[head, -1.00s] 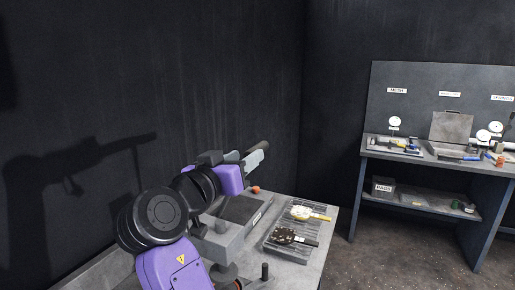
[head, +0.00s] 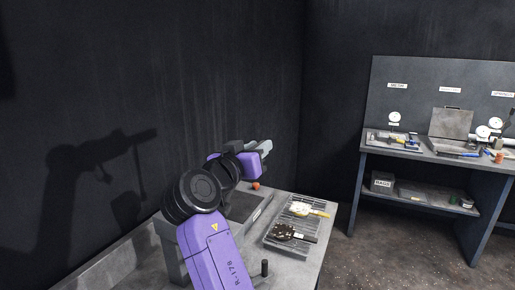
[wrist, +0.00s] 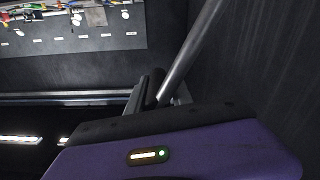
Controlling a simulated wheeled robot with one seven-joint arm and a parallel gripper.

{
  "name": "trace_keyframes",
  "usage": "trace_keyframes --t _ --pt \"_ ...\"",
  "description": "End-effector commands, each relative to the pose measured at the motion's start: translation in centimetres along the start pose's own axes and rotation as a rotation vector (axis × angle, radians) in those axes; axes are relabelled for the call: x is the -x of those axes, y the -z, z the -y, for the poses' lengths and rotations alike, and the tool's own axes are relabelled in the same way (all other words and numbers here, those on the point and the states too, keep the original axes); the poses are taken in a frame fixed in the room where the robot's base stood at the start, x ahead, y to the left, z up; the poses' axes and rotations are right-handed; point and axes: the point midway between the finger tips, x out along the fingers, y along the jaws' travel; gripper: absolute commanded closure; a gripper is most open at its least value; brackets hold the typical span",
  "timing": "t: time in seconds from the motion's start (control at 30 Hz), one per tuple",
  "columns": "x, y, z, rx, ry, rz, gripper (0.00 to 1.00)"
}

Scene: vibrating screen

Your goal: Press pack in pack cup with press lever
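My purple gripper (head: 262,147) is above the back of the near bench in the head view, its grey fingers pointing right. I cannot make out the gap between them. In the wrist view a grey metal rod, likely the press lever (wrist: 192,52), slants from the top down to the finger area. A dark cylinder beside its lower end may be its grip. Whether the fingers hold it is unclear. I cannot make out the pack or the pack cup; my arm hides much of the bench's left side.
On the near bench (head: 306,258) a wire rack (head: 270,242) holds a yellow-handled tool (head: 305,209) and a black-handled one (head: 290,233). A red knob (head: 255,186) is behind. Dark walls stand close behind and left. Another bench (head: 428,157) with tools is at the right.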

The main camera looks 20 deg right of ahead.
Motion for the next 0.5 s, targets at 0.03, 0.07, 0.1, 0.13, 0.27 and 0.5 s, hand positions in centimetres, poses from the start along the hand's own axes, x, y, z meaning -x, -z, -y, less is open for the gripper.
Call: trace_keyframes --t 0.03,0.07,0.1,0.13,0.27,0.5 --pt "0.02 -0.01 0.04 0.000 0.001 0.000 0.86" --pt "0.02 -0.01 0.04 0.000 0.001 0.000 0.92" --pt "0.03 -0.01 0.05 0.000 0.001 0.000 1.00" --pt "0.03 -0.02 0.05 0.000 0.001 0.000 1.00" --pt "0.04 -0.02 0.08 0.001 0.002 0.000 1.00" --pt "0.06 -0.04 0.11 0.002 0.003 0.000 1.00"
